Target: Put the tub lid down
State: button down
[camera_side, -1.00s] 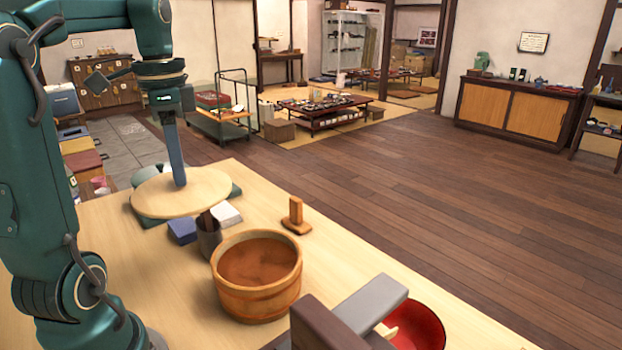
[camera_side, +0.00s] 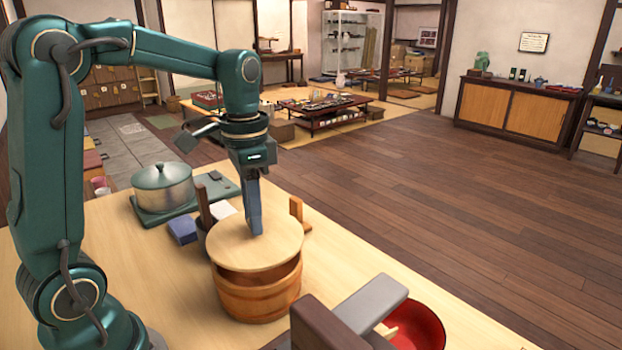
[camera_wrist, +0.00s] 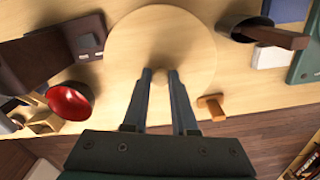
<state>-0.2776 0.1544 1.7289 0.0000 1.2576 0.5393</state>
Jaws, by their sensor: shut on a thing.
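The tub lid (camera_side: 255,246) is a round, pale wooden disc. My gripper (camera_side: 256,232) is shut on the small knob (camera_wrist: 165,75) at the lid's middle. The wooden tub (camera_side: 257,300) stands on the table under the lid. The lid is held roughly level over the tub, with a gap showing at the near side, and its back part covers the tub's far rim. In the wrist view the lid (camera_wrist: 160,35) hides the tub.
A green lidded pot (camera_side: 162,188) stands on a dark board at the back left. A dark cup with a brown utensil (camera_side: 204,205), a blue block (camera_side: 183,230) and an orange wooden stand (camera_side: 297,212) are near the tub. A red bowl (camera_side: 418,325) and dark-and-grey object (camera_side: 350,315) are front right.

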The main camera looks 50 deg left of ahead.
jog(key=shift+f, duration=1.65)
jog(key=shift+f, duration=0.2)
jog(key=c, duration=0.7)
grip_release()
